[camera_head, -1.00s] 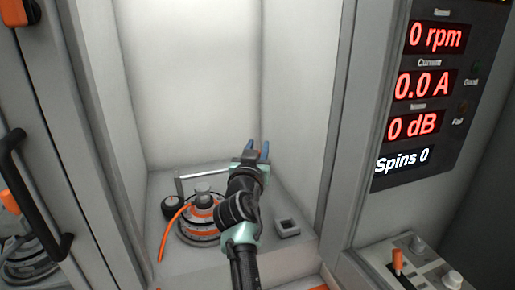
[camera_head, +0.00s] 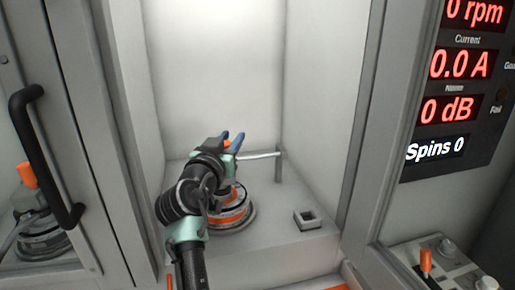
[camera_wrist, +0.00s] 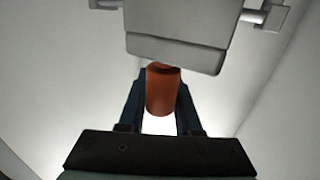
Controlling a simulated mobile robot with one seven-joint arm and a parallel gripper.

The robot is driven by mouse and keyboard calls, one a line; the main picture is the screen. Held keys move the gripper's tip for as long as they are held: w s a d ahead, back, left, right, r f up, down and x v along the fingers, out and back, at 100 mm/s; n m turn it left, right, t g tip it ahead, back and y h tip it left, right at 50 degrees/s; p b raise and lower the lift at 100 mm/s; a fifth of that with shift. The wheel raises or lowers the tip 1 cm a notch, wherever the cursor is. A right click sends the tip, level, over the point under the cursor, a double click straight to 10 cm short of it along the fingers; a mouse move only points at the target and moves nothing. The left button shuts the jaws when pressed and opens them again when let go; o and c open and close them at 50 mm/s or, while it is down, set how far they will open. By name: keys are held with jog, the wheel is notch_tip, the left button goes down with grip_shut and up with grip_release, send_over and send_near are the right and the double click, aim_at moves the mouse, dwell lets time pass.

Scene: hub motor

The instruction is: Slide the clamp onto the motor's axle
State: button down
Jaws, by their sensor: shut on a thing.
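My gripper (camera_head: 231,141) is raised above the motor (camera_head: 238,214), its blue fingers apart around an orange cylinder (camera_head: 227,144). In the wrist view the fingers close on this orange cylinder (camera_wrist: 162,90). A grey block (camera_wrist: 175,40) with pins at its sides adjoins its upper end; together they look like the clamp, its orange part gripped. The motor, an orange and grey ringed disc, sits on the chamber floor. My arm covers its left part and top, so I cannot see the axle or whether the clamp touches it.
A silver bar on a post (camera_head: 279,164) stands behind the motor, close to my gripper. White chamber walls enclose the space; a door with a black handle (camera_head: 45,155) is at the left.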

jog(key=shift+s+a+f, duration=0.1)
jog(key=shift+a, duration=0.3)
jog(key=c, duration=0.6)
grip_release()
jog(key=shift+a, duration=0.15)
jog(key=shift+s, duration=0.1)
jog(key=s+a, duration=0.1)
jog(key=s, duration=1.1)
jog(key=shift+s+a, duration=0.35)
jog(key=shift+a, duration=0.05)
